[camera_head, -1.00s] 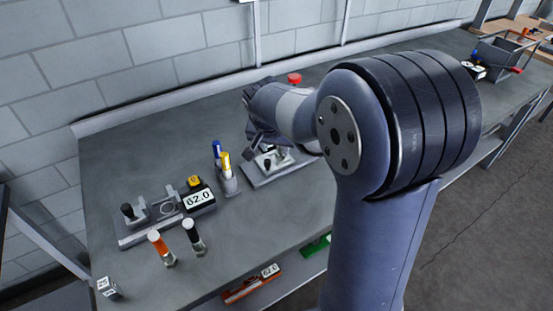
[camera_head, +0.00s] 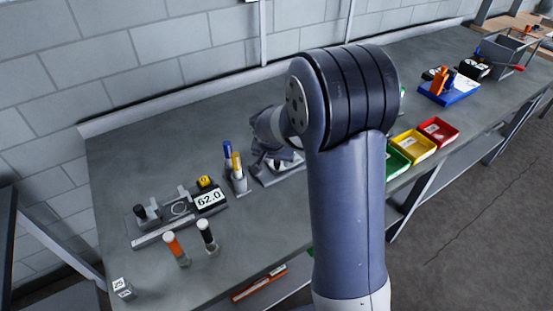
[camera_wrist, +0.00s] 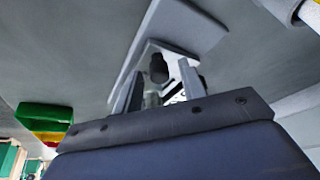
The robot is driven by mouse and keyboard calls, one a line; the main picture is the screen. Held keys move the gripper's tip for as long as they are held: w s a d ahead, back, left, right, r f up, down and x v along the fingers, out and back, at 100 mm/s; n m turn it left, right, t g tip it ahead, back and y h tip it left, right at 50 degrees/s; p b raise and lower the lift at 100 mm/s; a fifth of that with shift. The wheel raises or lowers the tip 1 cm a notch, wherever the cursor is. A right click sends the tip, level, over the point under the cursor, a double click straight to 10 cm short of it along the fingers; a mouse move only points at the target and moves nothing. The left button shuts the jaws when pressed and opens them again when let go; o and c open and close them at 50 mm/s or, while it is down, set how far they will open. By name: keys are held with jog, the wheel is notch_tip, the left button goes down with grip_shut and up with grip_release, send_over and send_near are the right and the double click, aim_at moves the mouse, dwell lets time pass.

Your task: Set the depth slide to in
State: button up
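A grey fixture (camera_head: 286,174) stands on the bench behind my arm, partly hidden by it. In the wrist view its grey plate (camera_wrist: 180,28) carries an upright black knob (camera_wrist: 158,68) and a black-and-white marked part. I cannot tell for sure which part is the depth slide or where it is set. My gripper (camera_wrist: 160,82) is open, with its two fingers apart on either side of the knob in the picture; contact is not visible. In the head view my gripper (camera_head: 268,158) is low over the fixture, mostly hidden.
Green, yellow and red bins (camera_head: 438,131) stand to the right.

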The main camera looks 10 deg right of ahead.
grip_shut()
dwell(0.4)
jog(key=shift+w+d, duration=0.25)
jog(key=shift+d, duration=0.45)
jog(key=shift+w+d, duration=0.2)
jog(key=shift+d, duration=0.5)
jog(key=shift+w+d, duration=0.25)
jog(key=shift+d, duration=0.45)
jog(key=shift+o, duration=0.3)
grip_release()
jog(key=shift+d, duration=0.15)
jog(key=shift+r, duration=0.15)
jog(key=b+v, duration=0.1)
jog(key=v, duration=0.9)
jog(key=shift+r, duration=0.3)
jog(key=shift+s+f, duration=0.1)
